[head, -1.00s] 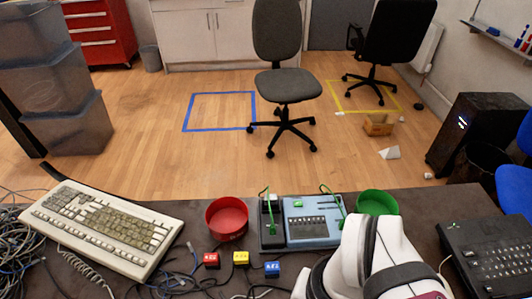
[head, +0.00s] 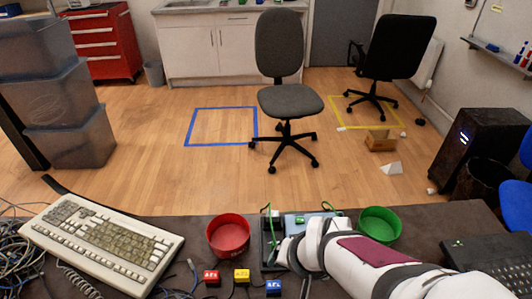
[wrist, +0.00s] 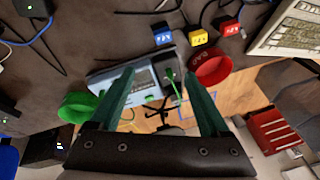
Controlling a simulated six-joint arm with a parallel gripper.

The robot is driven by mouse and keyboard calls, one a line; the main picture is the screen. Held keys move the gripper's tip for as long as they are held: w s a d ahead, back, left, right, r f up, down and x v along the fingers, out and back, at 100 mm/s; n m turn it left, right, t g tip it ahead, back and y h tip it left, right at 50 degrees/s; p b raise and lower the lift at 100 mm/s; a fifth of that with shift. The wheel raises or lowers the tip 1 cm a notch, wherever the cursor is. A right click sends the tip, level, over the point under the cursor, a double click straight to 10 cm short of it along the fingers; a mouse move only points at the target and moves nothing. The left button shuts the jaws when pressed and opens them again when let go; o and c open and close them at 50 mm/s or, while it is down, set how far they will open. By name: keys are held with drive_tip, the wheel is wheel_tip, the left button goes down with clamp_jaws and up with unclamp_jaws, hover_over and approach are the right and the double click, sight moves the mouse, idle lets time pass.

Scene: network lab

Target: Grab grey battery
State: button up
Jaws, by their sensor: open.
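My gripper (wrist: 159,72) is open in the wrist view, with its two green fingers apart and nothing between the tips. The blue-grey device (wrist: 141,76) with a dark panel lies ahead of the fingers. In the head view my white arm covers most of this device (head: 300,219); its dark left end and green cable still show. I cannot pick out a grey battery for certain in either view.
A red bowl (head: 228,236) stands left of the device and a green bowl (head: 380,224) right of it. Small red (head: 211,277), yellow (head: 242,275) and blue (head: 273,287) blocks lie in front. A keyboard (head: 100,243) and loose cables fill the table's left.

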sight(272, 212)
drive_tip(key=w+f+t, duration=0.2)
drive_tip(key=w, duration=0.2)
drive_tip(key=w+f+n+t+h, duration=0.1)
drive_tip(key=w+f+t, duration=0.1)
drive_tip(key=w, duration=0.3)
drive_tip(key=w+f+t, duration=0.2)
drive_tip(key=w, duration=0.3)
drive_tip(key=shift+w+a+f, duration=0.1)
drive_tip(key=shift+a+f, duration=0.15)
drive_tip(key=shift+f, duration=0.05)
drive_tip(key=n+t, duration=0.1)
drive_tip(key=w+a+f+n+t, duration=0.1)
drive_tip(key=w+f+n+t, duration=0.1)
drive_tip(key=shift+a+f+t, duration=0.1)
drive_tip(key=shift+a+t, duration=0.15)
drive_tip(key=shift+t, duration=0.05)
drive_tip(key=x, duration=0.7)
drive_tip(key=shift+w, duration=0.25)
clamp_jaws()
